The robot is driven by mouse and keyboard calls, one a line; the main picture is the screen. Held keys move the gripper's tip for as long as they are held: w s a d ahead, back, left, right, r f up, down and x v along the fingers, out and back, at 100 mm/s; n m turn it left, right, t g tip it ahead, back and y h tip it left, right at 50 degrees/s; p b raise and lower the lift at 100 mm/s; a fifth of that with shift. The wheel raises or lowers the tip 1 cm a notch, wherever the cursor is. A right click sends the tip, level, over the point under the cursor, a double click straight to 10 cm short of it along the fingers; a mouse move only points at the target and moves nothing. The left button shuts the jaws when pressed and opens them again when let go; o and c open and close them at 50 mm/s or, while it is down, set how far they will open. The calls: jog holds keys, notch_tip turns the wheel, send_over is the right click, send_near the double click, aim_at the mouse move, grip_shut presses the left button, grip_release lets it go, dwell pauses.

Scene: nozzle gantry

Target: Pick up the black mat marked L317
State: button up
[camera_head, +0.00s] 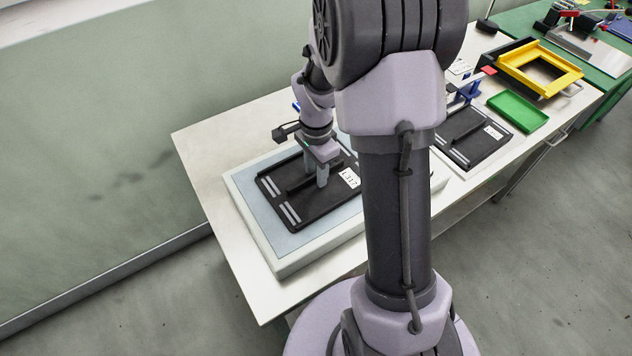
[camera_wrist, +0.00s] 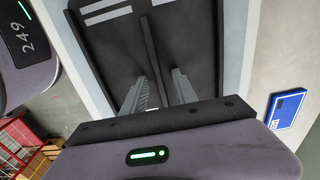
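The black mat (camera_head: 309,211) with a white label reading about L317 lies flat on a blue-grey pad (camera_head: 262,205) atop a pale block on the table. It has a raised dark ridge along its middle and pale strips near its ends. It also fills the upper part of the wrist view (camera_wrist: 195,45). My gripper (camera_head: 317,179) points down at the mat's middle. In the wrist view its fingers (camera_wrist: 161,75) are apart, one on each side of the ridge, with visible gaps. I cannot tell whether the tips touch the mat. My arm hides part of the block's right side.
A second black mat (camera_head: 473,140) with a white label lies farther right on the table. Beyond it are a green tray (camera_head: 517,111) and a yellow frame (camera_head: 540,68). A bare strip of white table (camera_head: 208,160) runs along the left.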

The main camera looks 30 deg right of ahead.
jog(key=shift+r, duration=0.1)
jog(key=shift+c, duration=0.2)
grip_shut()
dwell(1.1)
